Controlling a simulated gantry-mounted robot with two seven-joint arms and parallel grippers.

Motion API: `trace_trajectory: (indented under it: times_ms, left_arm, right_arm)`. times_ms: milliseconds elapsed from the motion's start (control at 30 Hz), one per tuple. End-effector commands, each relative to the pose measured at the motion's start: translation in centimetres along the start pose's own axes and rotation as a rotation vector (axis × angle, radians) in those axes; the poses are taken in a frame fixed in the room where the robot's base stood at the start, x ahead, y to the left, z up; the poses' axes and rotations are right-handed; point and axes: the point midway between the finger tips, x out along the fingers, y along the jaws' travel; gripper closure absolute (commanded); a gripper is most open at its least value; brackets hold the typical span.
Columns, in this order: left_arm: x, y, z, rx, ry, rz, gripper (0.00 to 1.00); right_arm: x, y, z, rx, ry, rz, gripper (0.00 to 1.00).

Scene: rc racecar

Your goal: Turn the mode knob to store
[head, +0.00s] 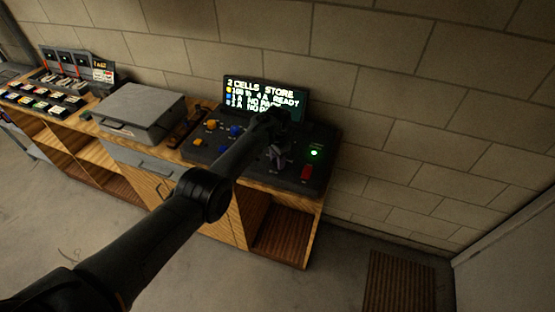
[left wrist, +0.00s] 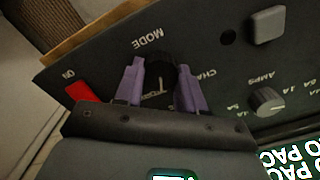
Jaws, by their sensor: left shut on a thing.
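The mode knob (left wrist: 160,66) is a dark round knob under the word MODE on the charger's sloped black panel (left wrist: 85,55). My left gripper (left wrist: 157,78) has its purple fingers on either side of the knob and is shut on it. In the head view my left gripper (head: 278,157) reaches down to the charger panel (head: 230,165); there its arm and fingers hide the knob. The knob's pointer direction is not clear. The charger's screen (head: 265,95) reads "2 CELLS STORE", with "READY" on a line below. My right gripper is not in view.
A red switch (head: 307,172) and a lit green lamp (head: 314,153) sit right of the gripper. An amps knob (left wrist: 267,101) and a grey button (left wrist: 268,24) are on the panel. A grey case (head: 140,105) stands left on the wooden bench (head: 255,187). A block wall is behind.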

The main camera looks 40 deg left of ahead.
Motion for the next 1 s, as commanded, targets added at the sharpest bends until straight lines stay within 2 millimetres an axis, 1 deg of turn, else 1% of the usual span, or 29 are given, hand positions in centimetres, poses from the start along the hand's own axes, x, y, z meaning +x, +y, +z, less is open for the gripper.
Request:
trace_trajectory:
  times_ms: [267,300,467,800,867,1000]
  left_arm:
    - [0.1,0.0,0.0,0.003,0.000,0.000,0.91]
    - [0.1,0.0,0.0,0.003,0.000,0.000,0.59]
    - [0.1,0.0,0.0,0.002,0.000,0.000,0.35]
    - [-0.2,0.0,0.0,0.001,0.001,0.000,0.35]
    - [-0.6,0.0,-0.1,0.001,0.002,0.000,0.35]
    - [-2.4,0.0,-0.1,0.001,0.004,-0.001,0.35]
  right_arm:
    - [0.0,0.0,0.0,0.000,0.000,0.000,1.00]
    - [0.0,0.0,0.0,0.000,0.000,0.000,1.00]
    - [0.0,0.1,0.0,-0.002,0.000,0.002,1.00]
    - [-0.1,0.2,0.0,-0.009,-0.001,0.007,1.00]
    - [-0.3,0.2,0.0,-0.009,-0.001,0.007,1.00]
    - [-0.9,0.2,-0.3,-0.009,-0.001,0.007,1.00]
